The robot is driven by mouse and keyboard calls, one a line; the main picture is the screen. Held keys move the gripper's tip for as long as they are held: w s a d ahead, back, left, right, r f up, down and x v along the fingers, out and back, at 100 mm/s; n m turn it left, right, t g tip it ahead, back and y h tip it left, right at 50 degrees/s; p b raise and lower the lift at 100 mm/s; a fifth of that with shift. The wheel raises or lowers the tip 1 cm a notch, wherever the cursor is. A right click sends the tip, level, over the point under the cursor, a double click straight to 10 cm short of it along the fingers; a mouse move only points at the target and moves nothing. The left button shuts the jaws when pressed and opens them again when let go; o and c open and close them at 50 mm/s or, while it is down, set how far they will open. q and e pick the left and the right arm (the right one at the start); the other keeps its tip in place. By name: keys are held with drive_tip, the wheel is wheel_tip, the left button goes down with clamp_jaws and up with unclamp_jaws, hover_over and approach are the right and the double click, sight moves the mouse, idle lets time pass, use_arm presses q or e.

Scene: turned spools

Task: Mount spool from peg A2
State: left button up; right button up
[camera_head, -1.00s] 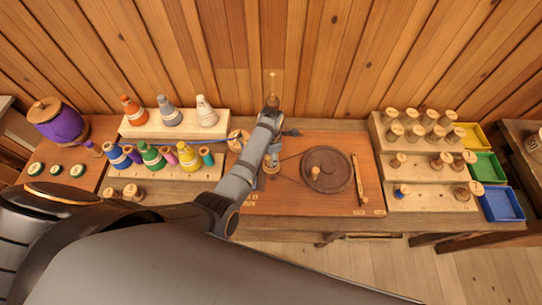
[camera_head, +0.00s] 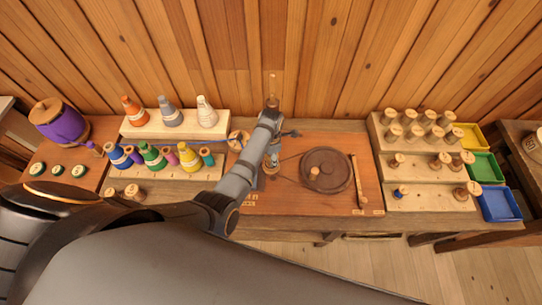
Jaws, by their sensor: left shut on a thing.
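My left gripper (camera_head: 272,156) points down over the red-brown winding board (camera_head: 325,200), mostly hidden behind my own arm. It is shut on a small spool (camera_head: 271,168), of which only a small part shows, close above or at the left part of the board; I cannot tell whether it touches anything beneath. A dark round wheel (camera_head: 328,171) with a light wooden knob lies just to the right. A thin cord runs from the wheel toward the spool. Peg labels are too small to read, so I cannot pick out A2. My right gripper is not in view.
A stepped rack (camera_head: 432,195) with wooden spools stands at the right, beside yellow, green and blue bins (camera_head: 499,204). A left rack (camera_head: 215,127) carries coloured thread cones. A thin wooden bar (camera_head: 358,182) lies right of the wheel. A purple drum (camera_head: 62,124) stands far left.

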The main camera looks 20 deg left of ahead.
use_arm(q)
drive_tip(key=shift+f, duration=0.1)
drive_tip(key=shift+f+b, duration=0.5)
drive_tip(key=shift+f, duration=0.05)
drive_tip(key=o, duration=0.9)
drive_tip(key=shift+o, duration=0.2)
drive_tip(key=shift+r+p, duration=0.55)
drive_tip(key=shift+r, duration=5)
